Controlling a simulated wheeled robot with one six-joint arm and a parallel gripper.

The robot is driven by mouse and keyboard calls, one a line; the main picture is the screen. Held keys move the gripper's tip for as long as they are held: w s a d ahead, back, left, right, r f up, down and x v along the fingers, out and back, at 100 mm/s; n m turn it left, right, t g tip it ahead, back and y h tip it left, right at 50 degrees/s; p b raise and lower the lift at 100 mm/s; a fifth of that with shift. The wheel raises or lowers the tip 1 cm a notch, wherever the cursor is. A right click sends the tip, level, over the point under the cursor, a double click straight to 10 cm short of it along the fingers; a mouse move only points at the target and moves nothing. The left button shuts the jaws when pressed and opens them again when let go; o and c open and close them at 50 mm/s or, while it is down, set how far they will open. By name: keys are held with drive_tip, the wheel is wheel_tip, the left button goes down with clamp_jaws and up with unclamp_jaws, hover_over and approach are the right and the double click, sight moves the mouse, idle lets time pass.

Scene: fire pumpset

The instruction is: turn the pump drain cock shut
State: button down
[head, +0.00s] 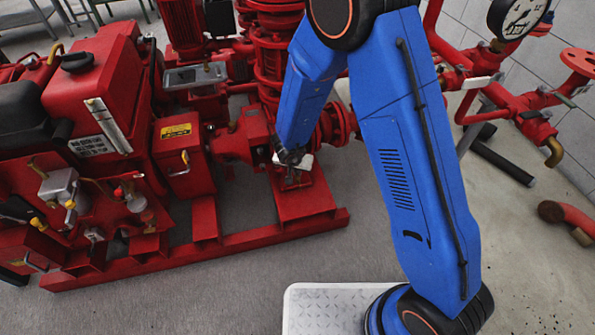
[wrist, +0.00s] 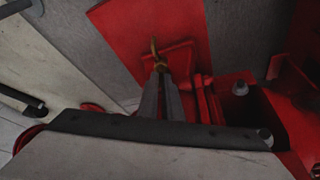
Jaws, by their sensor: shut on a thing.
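The pump drain cock (wrist: 154,47) is a small brass piece in the wrist view, in front of a red plate. My gripper (wrist: 161,73) has its two grey fingers closed together on the cock's near end. Only the cock's far tip shows beyond the fingertips, so its exact handle angle is hard to read. In the head view my gripper (head: 291,178) is low beside the red pump, just above the red base frame. The cock cannot be made out there.
The red base frame (head: 240,238) runs along the floor below the pump. Bolted red metal (wrist: 241,88) lies close to the right of my fingers. A red engine unit (head: 95,80) stands at left, and red pipework (head: 520,105) at right. Open floor lies in front.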

drive_tip(key=m, duration=0.2)
drive_tip(key=m+h, duration=0.1)
drive_tip(key=m, duration=0.1)
drive_tip(key=shift+w+a+g+h, duration=0.1)
drive_tip(key=shift+a+g+h, duration=0.1)
drive_tip(key=shift+g+h, duration=0.1)
drive_tip(key=shift+w+a+m+g+h, duration=0.1)
drive_tip(key=shift+m+g+h, duration=0.25)
drive_tip(key=shift+m, duration=0.85)
drive_tip(key=shift+w+m+g+h, duration=0.1)
drive_tip(key=shift+m+g+h, duration=0.2)
drive_tip(key=shift+m, duration=0.9)
drive_tip(key=c, duration=1.9)
unclamp_jaws()
drive_tip(key=shift+c, duration=0.2)
drive_tip(key=shift+r, duration=0.15)
drive_tip(key=v, duration=1.7)
